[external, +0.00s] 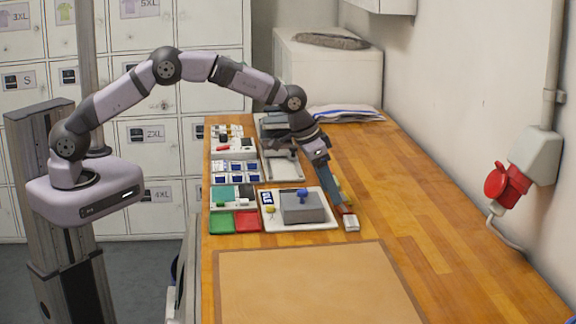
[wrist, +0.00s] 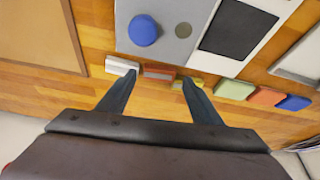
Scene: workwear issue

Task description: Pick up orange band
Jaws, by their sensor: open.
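A row of small coloured bands lies on the wooden bench, beside the grey block with the blue knob. In the wrist view an orange-red band (wrist: 267,97) lies right of my gripper (wrist: 158,76), between a green band and a blue one. A duller reddish band (wrist: 158,73) lies between my fingertips in that view; which of these two is the orange band is hard to tell. My gripper also shows in the external view (external: 338,204), reaching down at the row. Its fingers are apart and hold nothing. The right fingertip partly covers a yellow band (wrist: 200,83).
A white band (wrist: 121,66) lies by the left fingertip. A grey block with a blue knob (external: 302,194) stands close left of the row. Green (external: 221,222) and red (external: 247,221) trays lie farther left. A tan mat (external: 310,290) covers the near bench; the right side is clear.

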